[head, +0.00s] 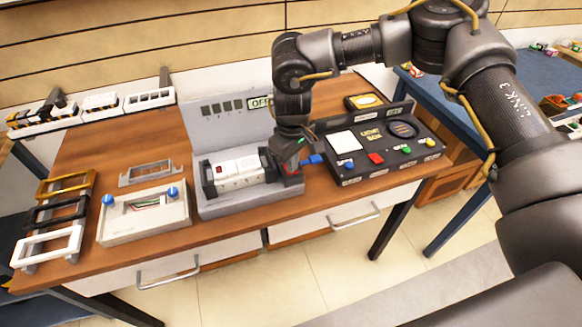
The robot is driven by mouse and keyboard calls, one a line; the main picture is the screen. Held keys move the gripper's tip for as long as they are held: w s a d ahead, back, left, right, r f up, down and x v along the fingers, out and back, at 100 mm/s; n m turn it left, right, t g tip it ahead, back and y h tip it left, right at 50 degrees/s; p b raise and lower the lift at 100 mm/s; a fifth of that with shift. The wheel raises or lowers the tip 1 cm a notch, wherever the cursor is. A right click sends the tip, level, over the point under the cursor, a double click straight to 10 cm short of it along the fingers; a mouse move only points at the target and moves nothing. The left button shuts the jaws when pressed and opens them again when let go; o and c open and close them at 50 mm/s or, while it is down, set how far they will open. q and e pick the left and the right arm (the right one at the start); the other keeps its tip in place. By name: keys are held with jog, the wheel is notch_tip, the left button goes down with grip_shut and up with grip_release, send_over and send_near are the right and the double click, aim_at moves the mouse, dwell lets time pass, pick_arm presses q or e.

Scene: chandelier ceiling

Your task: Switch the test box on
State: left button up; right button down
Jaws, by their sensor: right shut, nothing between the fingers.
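The test box (203,188) is a grey fixture on the wooden bench with an upright back panel. A sign reading "OFF" (260,102) sits at the top of that panel. A white switch module (238,174) with a small red part lies in its tray between dark end pieces. My right gripper (288,165) is shut and empty, pointing down at the right end of the module. I cannot tell whether it touches the box. A blue part (311,160) shows just right of the gripper. The gripper and wrist hide the right part of the box. My left gripper is not in view.
A black panel (385,165) with coloured buttons stands close on the right. A pale frame box (143,218) with blue knobs is on the left. Several empty frames (50,240) stand at the left edge. Drawer handles (168,283) stick out in front. A blue table (455,120) is behind right.

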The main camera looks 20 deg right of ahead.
jog(key=shift+f, duration=0.4)
jog(key=shift+s, duration=0.1)
jog(key=shift+r+p, duration=0.6)
jog(key=shift+r, duration=0.25)
jog(key=shift+r+p, duration=2.05)
jog(key=shift+r, duration=0.65)
